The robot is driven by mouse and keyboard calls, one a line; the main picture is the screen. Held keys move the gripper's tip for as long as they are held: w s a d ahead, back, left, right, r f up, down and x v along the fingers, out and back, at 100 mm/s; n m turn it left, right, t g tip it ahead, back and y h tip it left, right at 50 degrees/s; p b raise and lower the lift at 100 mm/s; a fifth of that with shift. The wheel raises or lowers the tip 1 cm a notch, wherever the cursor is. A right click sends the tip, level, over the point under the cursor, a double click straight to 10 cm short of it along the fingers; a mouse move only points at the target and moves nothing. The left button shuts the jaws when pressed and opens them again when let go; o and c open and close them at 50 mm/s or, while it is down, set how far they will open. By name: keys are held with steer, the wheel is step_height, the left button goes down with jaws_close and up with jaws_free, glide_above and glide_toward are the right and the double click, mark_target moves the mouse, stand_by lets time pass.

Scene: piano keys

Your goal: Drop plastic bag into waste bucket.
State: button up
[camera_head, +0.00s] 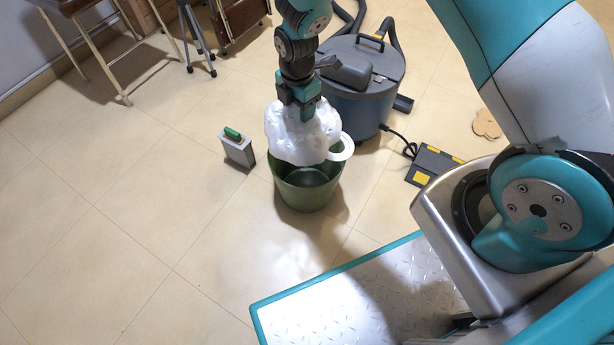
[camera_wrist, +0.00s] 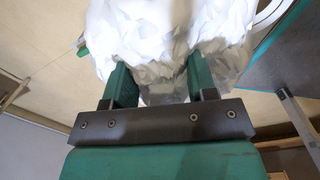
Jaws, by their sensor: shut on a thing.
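The white plastic bag (camera_head: 303,135) hangs from my gripper (camera_head: 306,108) over the green waste bucket (camera_head: 306,190) in the head view. Its lower part overlaps the bucket's rim in the picture; how far it reaches inside I cannot tell. The bag hides most of the bucket's opening. The bucket stands upright on the floor.
A blue-grey vacuum cleaner (camera_head: 362,90) stands close behind the bucket. A metal box with a green top (camera_head: 237,148) stands left of it. A black and yellow case (camera_head: 432,162) lies to the right. The tiled floor at left is clear.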

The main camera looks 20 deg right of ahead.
step_height(320, 180, down, 6)
steer(key=b, duration=0.5)
steer(key=shift+r, duration=0.25)
steer(key=shift+r, duration=0.1)
steer(key=o, duration=1.2)
step_height(320, 180, up, 17)
steer(key=p, duration=0.8)
steer(key=shift+r, duration=0.2)
